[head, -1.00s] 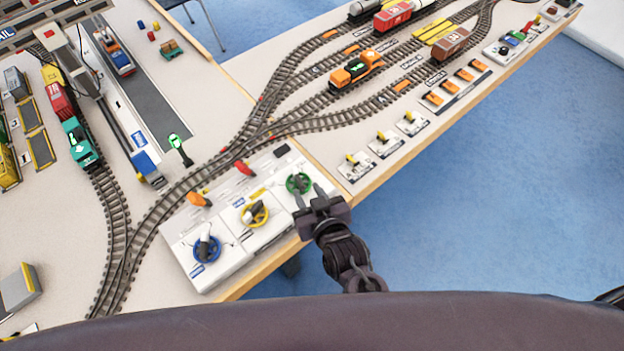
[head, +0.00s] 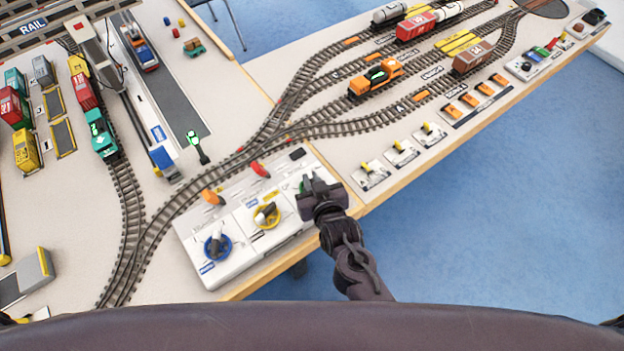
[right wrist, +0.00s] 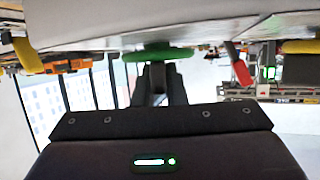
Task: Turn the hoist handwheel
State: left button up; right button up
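A white control panel (head: 240,257) at the table's front edge carries a blue handwheel (head: 217,247), a yellow handwheel (head: 266,215) and a green handwheel (right wrist: 152,52). I cannot read which one is labelled hoist. My right gripper (head: 309,183) is at the green handwheel and hides most of it in the head view. In the right wrist view, its two fingers (right wrist: 160,82) reach to the green wheel, with a grey part between them. Whether they press on it, I cannot tell. My left gripper is not in view.
An orange lever (head: 212,197) and a red lever (head: 260,169) stand behind the wheels; the red one is also near the gripper in the right wrist view (right wrist: 241,70). Model tracks, a gantry crane (head: 90,45) and trains fill the table beyond. Open floor lies in front at right.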

grip_shut()
